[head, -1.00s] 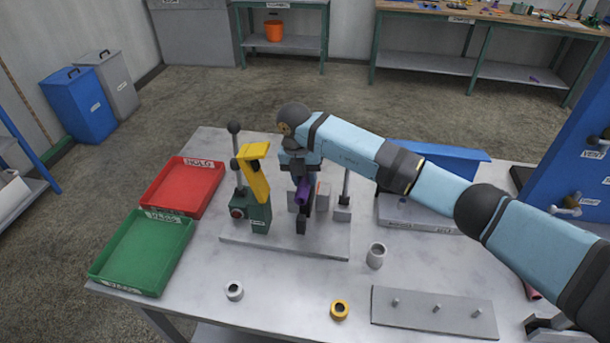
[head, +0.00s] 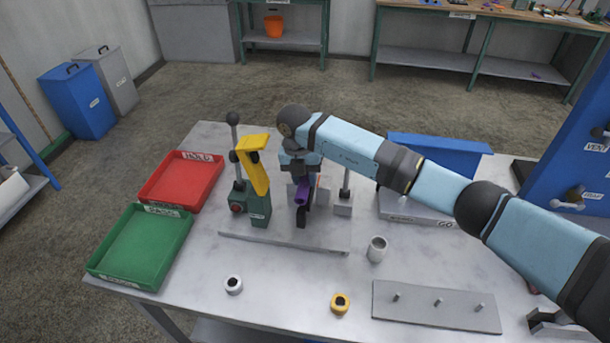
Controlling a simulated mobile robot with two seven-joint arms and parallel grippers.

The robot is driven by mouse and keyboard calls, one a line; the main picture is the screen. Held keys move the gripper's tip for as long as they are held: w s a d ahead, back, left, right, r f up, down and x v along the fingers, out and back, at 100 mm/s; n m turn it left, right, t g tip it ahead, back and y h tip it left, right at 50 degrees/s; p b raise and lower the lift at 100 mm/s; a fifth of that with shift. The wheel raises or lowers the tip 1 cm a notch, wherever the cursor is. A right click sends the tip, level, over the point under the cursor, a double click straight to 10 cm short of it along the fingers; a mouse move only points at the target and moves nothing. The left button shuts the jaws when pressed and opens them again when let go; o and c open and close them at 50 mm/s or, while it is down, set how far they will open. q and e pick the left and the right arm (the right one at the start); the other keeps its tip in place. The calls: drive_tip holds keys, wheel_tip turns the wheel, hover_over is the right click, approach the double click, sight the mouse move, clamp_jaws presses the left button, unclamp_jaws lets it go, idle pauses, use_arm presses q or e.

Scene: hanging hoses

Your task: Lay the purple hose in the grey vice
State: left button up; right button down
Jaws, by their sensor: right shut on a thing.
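My right gripper (head: 302,208) points down over the fixture on the table's middle, with its dark fingers shut on the purple hose (head: 302,195). Only a short piece of the hose shows; the wrist and fingers hide the rest. Grey blocks, seemingly the grey vice (head: 320,196), stand directly behind and beside the fingers. I cannot tell whether the hose lies between the vice's jaws or above them. My left gripper is not in view.
A green-and-yellow lever clamp (head: 256,170) stands close left of my right gripper. Red (head: 150,200) and green (head: 100,268) trays lie at left.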

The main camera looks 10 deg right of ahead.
drive_tip(key=c, duration=0.8)
unclamp_jaws()
drive_tip(key=shift+o, duration=0.2)
drive_tip(key=shift+r, duration=0.25)
wheel_tip(320, 180, up, 13)
drive_tip(key=a, duration=0.1)
drive_tip(key=shift+w+a+r+b, duration=0.2)
drive_tip(key=shift+w+a+b, duration=0.15)
drive_tip(key=shift+b, duration=0.05)
